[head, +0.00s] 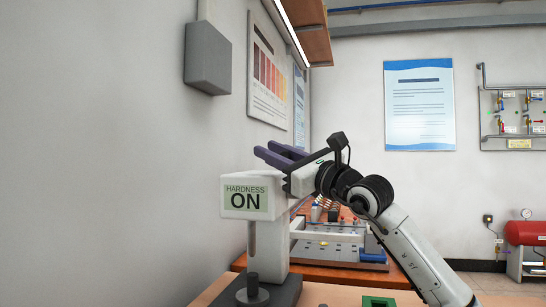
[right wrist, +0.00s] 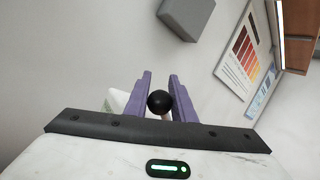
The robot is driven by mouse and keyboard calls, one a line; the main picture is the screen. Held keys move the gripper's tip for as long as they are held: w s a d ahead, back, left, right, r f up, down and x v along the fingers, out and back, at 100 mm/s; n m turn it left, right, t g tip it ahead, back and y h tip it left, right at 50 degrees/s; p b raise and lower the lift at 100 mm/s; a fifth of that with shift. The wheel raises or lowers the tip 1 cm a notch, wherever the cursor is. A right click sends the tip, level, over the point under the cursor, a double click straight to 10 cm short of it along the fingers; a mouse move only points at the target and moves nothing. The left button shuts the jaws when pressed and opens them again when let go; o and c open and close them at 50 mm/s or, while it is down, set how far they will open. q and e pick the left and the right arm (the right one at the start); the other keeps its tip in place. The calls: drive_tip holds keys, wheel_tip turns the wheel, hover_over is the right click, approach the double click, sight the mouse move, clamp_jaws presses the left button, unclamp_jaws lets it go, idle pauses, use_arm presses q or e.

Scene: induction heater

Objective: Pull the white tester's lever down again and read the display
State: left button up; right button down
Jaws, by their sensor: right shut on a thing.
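The white tester (head: 280,212) stands on a dark base at the near left of the bench in the head view. Its display (head: 245,199) reads "HARDNESS ON". A thin post hangs from its head above a dark round stand (head: 252,290). My right gripper (head: 278,152) is beside and above the tester's head, with purple fingers. In the right wrist view, its fingers (right wrist: 160,75) are shut on the lever's black ball knob (right wrist: 160,103). The lever's rod is mostly hidden behind the knob. A pale corner of the tester (right wrist: 115,101) shows left of the fingers. My left gripper is out of view.
A grey wall box (head: 208,58) and a colour chart (head: 267,75) are on the left wall. Behind the tester, a white-framed apparatus (head: 330,235) stands on the orange-brown bench. A green block (head: 378,301) is at the front edge. A red tank (head: 525,233) is far right.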

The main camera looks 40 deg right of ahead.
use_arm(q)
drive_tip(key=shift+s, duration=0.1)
use_arm(e)
drive_tip(key=c, duration=1.5)
unclamp_jaws()
use_arm(q)
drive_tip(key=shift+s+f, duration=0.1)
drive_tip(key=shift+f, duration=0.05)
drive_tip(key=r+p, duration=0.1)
drive_tip(key=p, duration=0.2)
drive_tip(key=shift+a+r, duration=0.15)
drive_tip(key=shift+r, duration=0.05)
use_arm(e)
wheel_tip(320, 180, up, 10)
drive_tip(key=shift+r, duration=0.1)
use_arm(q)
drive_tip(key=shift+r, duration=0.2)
